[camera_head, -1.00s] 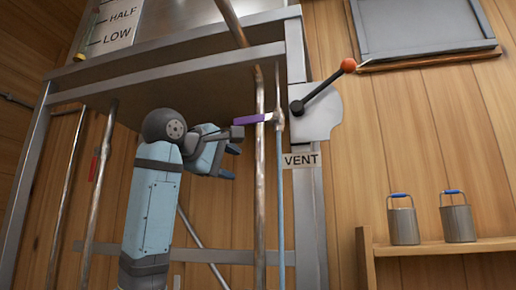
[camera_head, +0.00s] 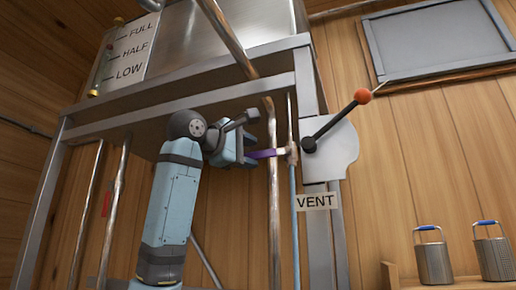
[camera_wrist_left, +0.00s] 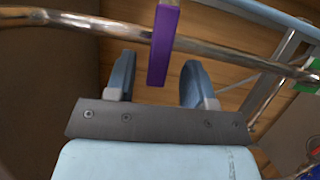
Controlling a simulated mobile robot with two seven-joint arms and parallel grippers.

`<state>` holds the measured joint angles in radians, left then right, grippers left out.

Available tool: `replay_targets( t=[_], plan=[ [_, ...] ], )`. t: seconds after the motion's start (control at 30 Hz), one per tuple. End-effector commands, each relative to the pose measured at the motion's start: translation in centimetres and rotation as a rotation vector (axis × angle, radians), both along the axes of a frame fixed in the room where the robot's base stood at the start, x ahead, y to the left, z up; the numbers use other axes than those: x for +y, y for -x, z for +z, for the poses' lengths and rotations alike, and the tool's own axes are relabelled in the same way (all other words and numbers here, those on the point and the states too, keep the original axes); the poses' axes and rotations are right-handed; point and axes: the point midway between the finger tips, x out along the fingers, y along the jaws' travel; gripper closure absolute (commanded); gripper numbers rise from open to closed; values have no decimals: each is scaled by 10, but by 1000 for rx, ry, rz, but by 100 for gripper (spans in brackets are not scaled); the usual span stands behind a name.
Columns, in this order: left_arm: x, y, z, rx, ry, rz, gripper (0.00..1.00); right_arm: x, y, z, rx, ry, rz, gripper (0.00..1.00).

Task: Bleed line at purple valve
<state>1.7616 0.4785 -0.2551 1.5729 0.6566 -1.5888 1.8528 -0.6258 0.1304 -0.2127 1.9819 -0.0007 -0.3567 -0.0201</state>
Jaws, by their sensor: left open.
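The purple valve handle (camera_head: 264,154) sticks out to the left from the thin blue-ended vertical line beside the VENT label (camera_head: 314,202). My left gripper (camera_head: 249,148) is open and level with the free end of the handle. In the left wrist view, the purple handle (camera_wrist_left: 164,45) reaches down between the two spread blue fingers of the gripper (camera_wrist_left: 158,68), with a gap visible on each side. The jaws are not closed on it. My right gripper is not in view.
A rusty pipe (camera_head: 273,205) runs vertically close to the gripper and handle. A black lever with an orange knob (camera_head: 362,96) sits on a plate to the right. A red handle (camera_head: 106,204) hangs at left. Two metal buckets (camera_head: 433,258) stand at lower right.

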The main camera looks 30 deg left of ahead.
Motion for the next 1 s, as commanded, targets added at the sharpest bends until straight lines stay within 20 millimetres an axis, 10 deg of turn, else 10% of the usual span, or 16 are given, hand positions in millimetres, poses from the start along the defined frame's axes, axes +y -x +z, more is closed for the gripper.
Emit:
replay_targets(
  t=[0.57,0.8,1.0],
  plan=[
    [-5,-33,0,0,0,0,51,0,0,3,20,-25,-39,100],
    [-5,-33,0,0,-1,0,99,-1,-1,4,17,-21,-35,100],
    [-5,-32,-1,-1,2,0,100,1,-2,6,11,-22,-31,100]
  ],
)
